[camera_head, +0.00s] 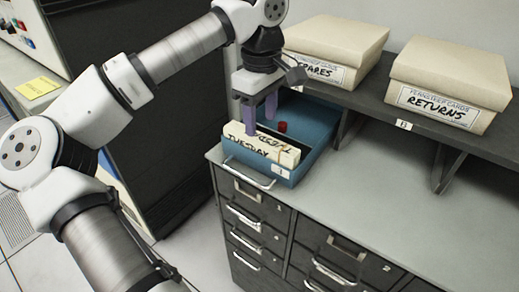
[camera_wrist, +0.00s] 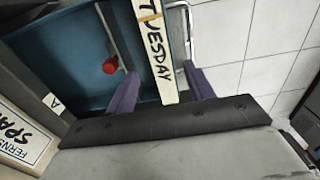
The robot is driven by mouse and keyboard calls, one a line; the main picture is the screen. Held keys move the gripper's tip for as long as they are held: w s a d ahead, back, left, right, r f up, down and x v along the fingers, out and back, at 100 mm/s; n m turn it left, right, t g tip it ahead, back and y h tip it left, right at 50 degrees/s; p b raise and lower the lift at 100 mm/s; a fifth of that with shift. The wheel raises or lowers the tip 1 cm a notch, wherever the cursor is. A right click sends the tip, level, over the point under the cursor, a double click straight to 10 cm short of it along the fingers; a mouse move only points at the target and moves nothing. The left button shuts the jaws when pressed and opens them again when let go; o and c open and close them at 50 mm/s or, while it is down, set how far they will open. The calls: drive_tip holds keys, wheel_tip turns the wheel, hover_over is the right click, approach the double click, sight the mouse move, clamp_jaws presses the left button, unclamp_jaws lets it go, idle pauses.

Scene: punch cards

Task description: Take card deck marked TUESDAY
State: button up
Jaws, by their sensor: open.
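The card deck marked TUESDAY (camera_head: 258,149) is a cream block with black handwriting. It stands at the front of a blue drawer tray (camera_head: 287,171) on top of the grey cabinet. In the wrist view the deck (camera_wrist: 156,45) runs between the two purple fingers of my gripper (camera_wrist: 165,90). In the head view my gripper (camera_head: 259,117) points down at the deck from above, with one finger on each side of it. The jaws are open, with a gap beside the deck. A red knob (camera_head: 282,127) sits in the tray behind the deck.
Two cream boxes stand on the shelf: SPARES (camera_head: 330,50), close to my wrist, and RETURNS (camera_head: 450,82). The cabinet top (camera_head: 370,200) right of the tray is clear. A metal handle (camera_head: 248,173) juts from the tray's front. A dark machine cabinet (camera_head: 140,100) stands at left.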

sight(260, 137)
wheel_tip(260, 137, down, 5)
drive_tip(key=shift+a+f+p, duration=0.1)
drive_tip(key=shift+a+p, duration=0.05)
drive_tip(key=shift+p, duration=0.5)
clamp_jaws()
